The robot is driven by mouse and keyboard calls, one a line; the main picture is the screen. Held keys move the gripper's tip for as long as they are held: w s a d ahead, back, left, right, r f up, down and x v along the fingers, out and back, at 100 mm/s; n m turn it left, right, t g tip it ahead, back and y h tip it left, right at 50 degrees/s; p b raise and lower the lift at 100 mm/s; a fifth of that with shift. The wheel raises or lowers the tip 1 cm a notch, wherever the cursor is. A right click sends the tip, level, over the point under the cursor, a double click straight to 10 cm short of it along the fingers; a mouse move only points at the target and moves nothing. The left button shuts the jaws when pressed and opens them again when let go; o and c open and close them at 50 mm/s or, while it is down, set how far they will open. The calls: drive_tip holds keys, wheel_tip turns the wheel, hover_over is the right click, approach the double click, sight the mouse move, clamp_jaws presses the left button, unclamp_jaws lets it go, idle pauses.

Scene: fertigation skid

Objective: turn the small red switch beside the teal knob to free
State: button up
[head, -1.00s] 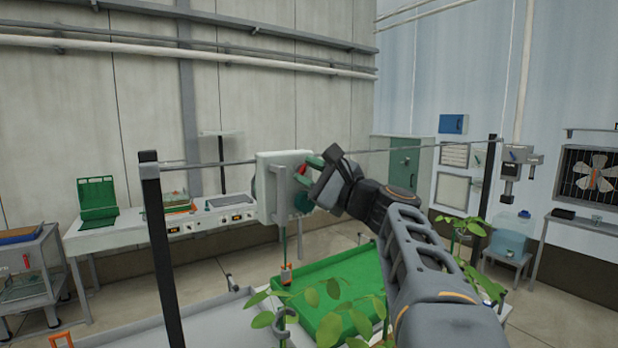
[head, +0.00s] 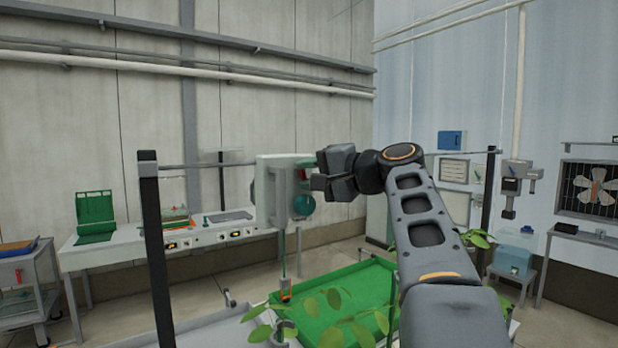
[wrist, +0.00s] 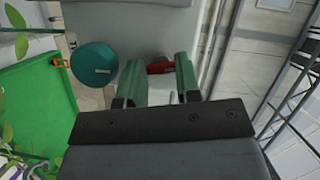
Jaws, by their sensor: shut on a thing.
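A pale control box (head: 268,190) stands at the middle of the head view. The round teal knob (head: 304,206) is on its face; it also shows in the wrist view (wrist: 94,64). The small red switch (wrist: 160,68) lies between the two green fingers of my gripper (wrist: 160,62), to the right of the knob in the wrist view. My gripper is shut on the switch, with the knob just outside one finger. In the head view my gripper (head: 306,172) is at the box face and mostly covers the switch. Any position marks for the switch are not readable.
A green tray (head: 345,295) lies below the box, with leafy plants (head: 330,312) in front. A dark post (head: 157,250) stands left of the box. A white bench (head: 150,247) with panels is behind at the left.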

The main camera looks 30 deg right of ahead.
drive_tip(key=n+g+h, duration=0.1)
drive_tip(key=n+h, duration=0.1)
drive_tip(key=n, duration=0.2)
drive_tip(key=shift+n, duration=0.3)
idle(0.6)
drive_tip(key=o, duration=0.9)
drive_tip(key=v, duration=0.9)
drive_tip(key=b+v, duration=0.1)
drive_tip(key=v, duration=0.4)
drive_tip(key=shift+a+r, duration=0.15)
drive_tip(key=shift+r, duration=0.15)
drive_tip(key=shift+w, duration=0.1)
